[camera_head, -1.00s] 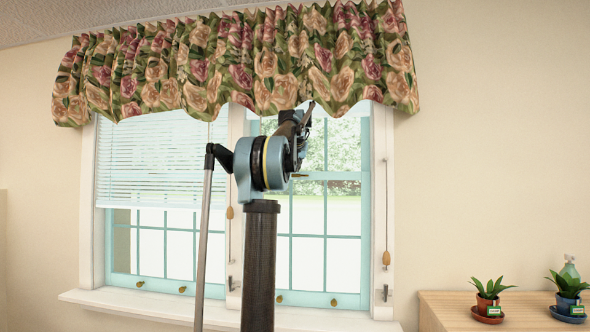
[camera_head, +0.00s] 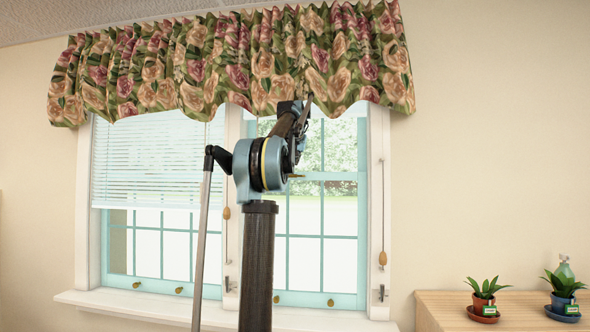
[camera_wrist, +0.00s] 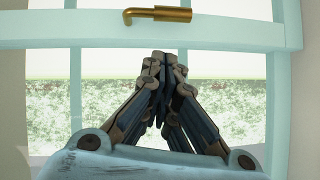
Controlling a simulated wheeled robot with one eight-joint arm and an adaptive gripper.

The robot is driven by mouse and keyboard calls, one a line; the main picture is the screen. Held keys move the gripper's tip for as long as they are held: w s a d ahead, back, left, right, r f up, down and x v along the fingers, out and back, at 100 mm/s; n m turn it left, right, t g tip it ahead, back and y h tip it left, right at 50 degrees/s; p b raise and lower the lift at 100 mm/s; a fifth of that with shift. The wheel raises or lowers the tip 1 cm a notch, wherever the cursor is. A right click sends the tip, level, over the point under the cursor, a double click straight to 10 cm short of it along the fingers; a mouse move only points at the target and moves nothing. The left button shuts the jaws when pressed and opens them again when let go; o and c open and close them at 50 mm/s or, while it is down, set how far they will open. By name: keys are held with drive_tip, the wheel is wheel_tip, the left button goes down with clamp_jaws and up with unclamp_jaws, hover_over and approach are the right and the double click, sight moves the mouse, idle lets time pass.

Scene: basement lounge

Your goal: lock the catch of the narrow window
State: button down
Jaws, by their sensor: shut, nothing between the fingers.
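The right-hand window (camera_head: 362,215) has a pale blue frame and stands behind my arm in the head view. In the wrist view, a brass catch (camera_wrist: 157,15) lies level along the pale blue rail (camera_wrist: 225,36) near the top. A small brass-coloured bit of it also shows beside my arm in the head view (camera_head: 296,176). My gripper (camera_wrist: 165,58) is shut and empty, its fingertips just below the rail in the wrist picture. The fingertips look apart from the catch; the depth between them is hard to tell. My arm hides my gripper in the head view.
The left window (camera_head: 150,284) has a half-lowered blind (camera_head: 150,165). A floral valance (camera_head: 235,65) hangs over both windows, close to my arm. A cord with a wooden pull (camera_head: 382,258) hangs at the right. Two potted plants (camera_head: 481,299) stand on a wooden cabinet (camera_head: 440,308).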

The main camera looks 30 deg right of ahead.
drive_tip(key=a+v, duration=0.1)
drive_tip(key=v, duration=0.9)
drive_tip(key=shift+w, duration=0.3)
drive_tip(key=shift+r, duration=0.1)
drive_tip(key=s+a+f+n+g+y, duration=0.1)
drive_tip(key=s+a+f+n, duration=0.1)
drive_tip(key=s+a+f, duration=0.55)
drive_tip(key=s+a+f+n+g+y, duration=0.1)
drive_tip(key=s+a+f+y, duration=0.1)
drive_tip(key=a+f, duration=0.95)
drive_tip(key=s+a+f+n+g+y, duration=0.15)
drive_tip(key=s+a+f, duration=0.45)
drive_tip(key=f, duration=0.6)
drive_tip(key=s+a+f+n+g, duration=0.1)
drive_tip(key=s+a+f, duration=0.3)
drive_tip(key=s+f, duration=0.4)
drive_tip(key=s+a+f+n+g, duration=0.1)
drive_tip(key=s+a+f, duration=0.3)
drive_tip(key=s+f, duration=0.5)
drive_tip(key=s+a+f+n+g, duration=0.2)
drive_tip(key=s+f, duration=0.6)
drive_tip(key=f, duration=1.1)
drive_tip(key=shift+s+a+f+y, duration=0.25)
drive_tip(key=shift+a+y, duration=0.1)
drive_tip(key=shift+a, duration=0.9)
drive_tip(key=shift+g, duration=0.25)
